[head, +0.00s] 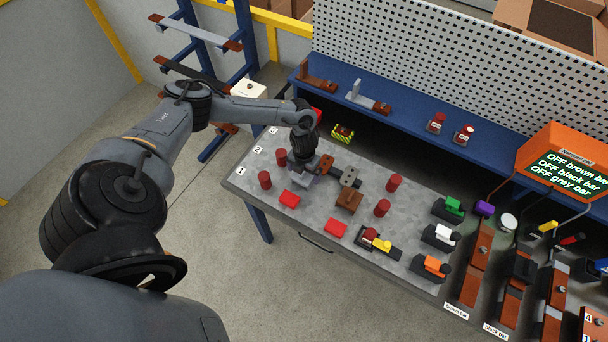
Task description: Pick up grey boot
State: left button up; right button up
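A small light grey piece (302,181), which looks like the grey boot, is at the left part of the grey worktable (240,187). My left gripper (303,169) points down right over it, and the dark wrist hides its upper part. I cannot tell whether the fingers are around it, touching it or just above it, nor whether they are open. My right gripper is not in view.
Brown pieces (348,200) and a dark bar with a grey-brown block (349,177) lie to the right. Further right are coloured blocks (437,237) and an orange sign (565,165).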

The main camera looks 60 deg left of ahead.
pick_arm(q)
jog(key=c, duration=0.9)
jog(key=shift+r, duration=0.15)
